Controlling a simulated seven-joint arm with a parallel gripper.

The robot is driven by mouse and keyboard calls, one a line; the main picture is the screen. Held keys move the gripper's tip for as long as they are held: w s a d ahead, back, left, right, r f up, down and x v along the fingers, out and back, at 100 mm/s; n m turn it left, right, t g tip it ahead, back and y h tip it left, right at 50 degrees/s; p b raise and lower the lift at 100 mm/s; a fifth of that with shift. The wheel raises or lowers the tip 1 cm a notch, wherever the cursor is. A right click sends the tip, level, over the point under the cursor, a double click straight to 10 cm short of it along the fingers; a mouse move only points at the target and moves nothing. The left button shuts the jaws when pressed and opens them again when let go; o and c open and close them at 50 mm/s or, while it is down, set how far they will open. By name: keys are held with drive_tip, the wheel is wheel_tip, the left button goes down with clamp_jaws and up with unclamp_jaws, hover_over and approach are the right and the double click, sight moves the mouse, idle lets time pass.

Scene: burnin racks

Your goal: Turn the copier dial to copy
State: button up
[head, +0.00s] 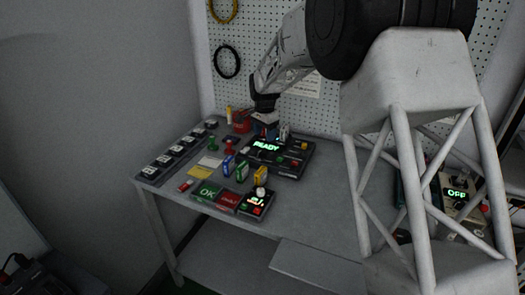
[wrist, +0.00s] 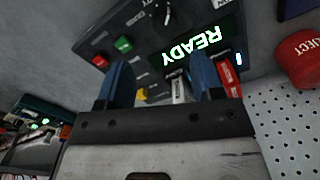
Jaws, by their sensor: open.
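The copier (head: 292,158) is a dark box on the bench with a lit green READY display (head: 267,147). The display also shows upside down in the wrist view (wrist: 198,43). The dial (wrist: 168,17) is a dark knob with a pale pointer at the top of the wrist view, with small labels beside it; its exact setting is hard to read. My gripper (wrist: 160,68) has two blue fingers, spread apart, over the copier's back edge. A silver stick (wrist: 179,88) stands between the fingers, nearer the right one, with no visible grip on it. The dial is apart from the fingers.
A red stick (wrist: 231,80) stands beside the right finger. The copier has green (wrist: 123,44), red (wrist: 100,61) and yellow (wrist: 141,94) buttons. A red REJECT container (wrist: 299,58) is close by. A pegboard (head: 285,100) rises behind. Coloured sticks (head: 242,172) stand in front of the copier.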

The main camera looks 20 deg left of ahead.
sight(262, 151)
drive_tip(key=shift+a+f, duration=0.3)
drive_tip(key=shift+a, duration=0.15)
drive_tip(key=shift+f, duration=0.15)
drive_tip(key=shift+f, duration=3.75)
drive_tip(key=c, duration=0.9)
